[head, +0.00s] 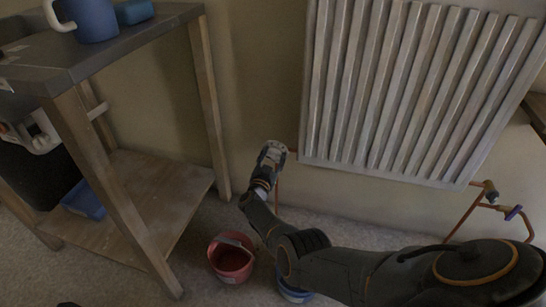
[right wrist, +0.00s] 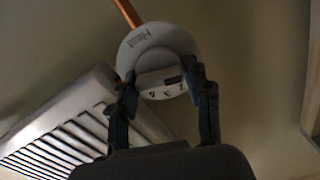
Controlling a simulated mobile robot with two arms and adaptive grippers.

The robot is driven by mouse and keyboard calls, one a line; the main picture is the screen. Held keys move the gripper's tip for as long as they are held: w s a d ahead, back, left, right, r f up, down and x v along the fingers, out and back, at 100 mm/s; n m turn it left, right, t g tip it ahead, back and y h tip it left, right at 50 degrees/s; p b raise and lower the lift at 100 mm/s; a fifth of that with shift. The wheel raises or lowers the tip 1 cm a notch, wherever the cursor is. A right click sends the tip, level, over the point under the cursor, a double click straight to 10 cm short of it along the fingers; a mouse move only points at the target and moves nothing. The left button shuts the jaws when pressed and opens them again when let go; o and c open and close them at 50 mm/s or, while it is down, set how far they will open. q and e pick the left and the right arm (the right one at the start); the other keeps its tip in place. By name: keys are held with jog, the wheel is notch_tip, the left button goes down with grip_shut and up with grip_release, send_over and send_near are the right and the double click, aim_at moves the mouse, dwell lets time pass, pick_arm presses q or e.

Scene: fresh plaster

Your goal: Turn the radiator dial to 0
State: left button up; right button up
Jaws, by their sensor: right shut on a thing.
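The radiator dial (right wrist: 160,58) is a round, pale grey-white knob with small dark marks, seen close up in the right wrist view. My right gripper (right wrist: 160,88) has one finger on either side of it and is shut on it. I cannot read the number it is set to. In the head view my right gripper (head: 271,152) is at the lower left corner of the white radiator (head: 316,80) and largely hides the dial. The radiator's slats also show at the left of the right wrist view (right wrist: 65,140). My left gripper is not in view.
A copper pipe (right wrist: 127,12) runs from the dial. Copper pipes with a valve (head: 490,190) are at the radiator's right. A wooden workbench (head: 207,90) with a blue mug (head: 92,20) stands left. A red bucket (head: 232,262) and a partly hidden blue one (head: 294,294) are on the floor.

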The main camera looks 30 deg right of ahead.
aim_at(273, 156)
dwell(0.4)
jog(key=o, duration=1.1)
jog(key=shift+a+r, duration=0.1)
jog(key=shift+r, duration=4.85)
